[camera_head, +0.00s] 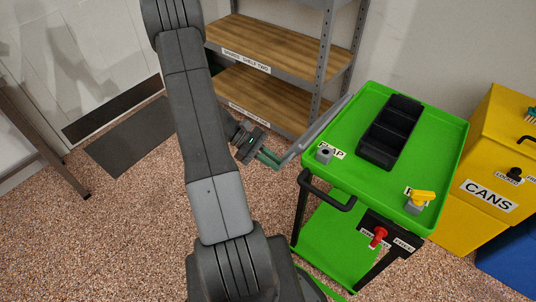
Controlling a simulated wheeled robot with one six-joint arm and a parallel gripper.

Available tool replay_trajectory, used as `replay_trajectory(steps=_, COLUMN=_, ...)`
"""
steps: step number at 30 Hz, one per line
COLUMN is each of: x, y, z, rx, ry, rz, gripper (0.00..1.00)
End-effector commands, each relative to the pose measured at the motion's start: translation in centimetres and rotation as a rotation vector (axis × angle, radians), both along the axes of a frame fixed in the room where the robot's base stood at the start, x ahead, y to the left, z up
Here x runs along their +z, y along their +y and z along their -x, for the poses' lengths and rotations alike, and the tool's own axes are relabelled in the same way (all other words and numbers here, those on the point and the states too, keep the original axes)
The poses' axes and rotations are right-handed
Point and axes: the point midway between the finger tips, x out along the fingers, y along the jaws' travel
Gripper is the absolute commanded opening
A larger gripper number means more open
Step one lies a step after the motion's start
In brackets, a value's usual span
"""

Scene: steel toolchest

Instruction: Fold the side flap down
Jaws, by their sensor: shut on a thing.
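The side flap (318,128) is a grey panel along the left side of the green cart (450,140). It shows as a narrow, slanting strip, and its exact angle is hard to tell. My gripper (274,160), with green fingers, is at the near, outer corner of the flap and is shut on it. The fingertips partly cover that corner. A label reading "LAP" (337,153), its start hidden, lies on the cart top beside a small grey block with a knob (324,153).
A black tray (391,130) and a yellow-handled fitting (421,199) are on the cart top. A red knob (378,237) and a black push handle (325,192) are on its near side. Wooden shelving (290,42) stands behind; a yellow cans bin (490,170) stands right.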

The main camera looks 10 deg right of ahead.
Motion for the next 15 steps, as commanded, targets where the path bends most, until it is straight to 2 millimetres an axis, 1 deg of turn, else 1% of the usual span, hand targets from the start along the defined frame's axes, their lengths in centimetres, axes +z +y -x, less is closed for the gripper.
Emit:
replay_trajectory(steps=1, x=-0.8, y=-0.2, z=0.3, rx=0.001, ry=0.038, rz=0.028, gripper=0.00)
replay_trajectory(steps=4, x=-1.5, y=-0.7, z=0.9, rx=0.000, ry=0.111, rz=0.081, gripper=0.00)
replay_trajectory(steps=9, x=-2.2, y=-1.5, z=1.9, rx=-0.001, ry=0.217, rz=0.165, gripper=0.00)
replay_trajectory(steps=15, x=-2.7, y=-2.2, z=2.9, rx=-0.001, ry=0.310, rz=0.239, gripper=0.00)
